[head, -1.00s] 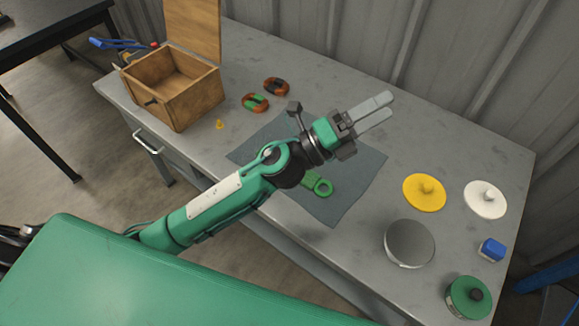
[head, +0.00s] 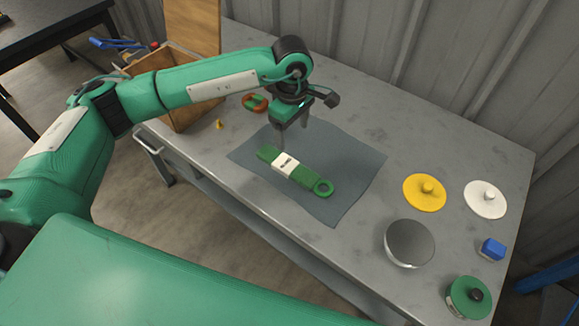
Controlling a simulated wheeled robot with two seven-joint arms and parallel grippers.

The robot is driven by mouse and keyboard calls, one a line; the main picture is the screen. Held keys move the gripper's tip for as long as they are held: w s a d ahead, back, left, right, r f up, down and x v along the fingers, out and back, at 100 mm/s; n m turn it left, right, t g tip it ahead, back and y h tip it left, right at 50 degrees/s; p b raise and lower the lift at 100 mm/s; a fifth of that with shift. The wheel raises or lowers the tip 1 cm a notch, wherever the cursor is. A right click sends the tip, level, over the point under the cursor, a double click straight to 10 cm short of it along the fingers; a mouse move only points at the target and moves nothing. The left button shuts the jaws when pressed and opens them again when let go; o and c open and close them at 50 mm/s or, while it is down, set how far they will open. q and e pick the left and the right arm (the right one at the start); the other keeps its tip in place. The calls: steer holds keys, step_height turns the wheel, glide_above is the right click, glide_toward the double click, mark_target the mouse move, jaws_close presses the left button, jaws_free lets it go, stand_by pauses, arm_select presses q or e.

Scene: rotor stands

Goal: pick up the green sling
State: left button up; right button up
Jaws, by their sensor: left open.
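The green sling (head: 308,180) lies folded on a dark grey mat (head: 349,166) on the table. It has a white label band (head: 285,163) and a ring-shaped eye at its right end. My left gripper (head: 292,140) is open and points down above the mat, close to the sling's left end. I cannot tell how high its fingertips are above the sling. My right gripper is not in view.
An open wooden box (head: 186,116) stands at the table's left end, partly behind my left arm. A red-and-green coil (head: 254,103) and a small yellow piece (head: 219,124) lie near it. Yellow (head: 424,194) and white (head: 485,200) discs, a metal dome (head: 409,245), a blue block (head: 492,249) and a green disc (head: 467,299) sit at the right.

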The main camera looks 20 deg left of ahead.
arm_select(q)
steer(key=p, duration=0.1)
glide_above(290, 165)
step_height(290, 165, down, 8)
steer(key=shift+f, duration=0.15)
step_height(290, 165, down, 5)
steer(key=shift+s+a+r+p, duration=0.1)
steer(key=shift+r+p, duration=0.05)
steer(key=shift+p, duration=0.65)
steer(key=shift+f, duration=0.3)
steer(key=c, duration=1)
steer(key=shift+c, duration=1)
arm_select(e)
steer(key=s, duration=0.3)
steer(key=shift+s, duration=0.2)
arm_select(q)
steer(key=shift+r, duration=0.1)
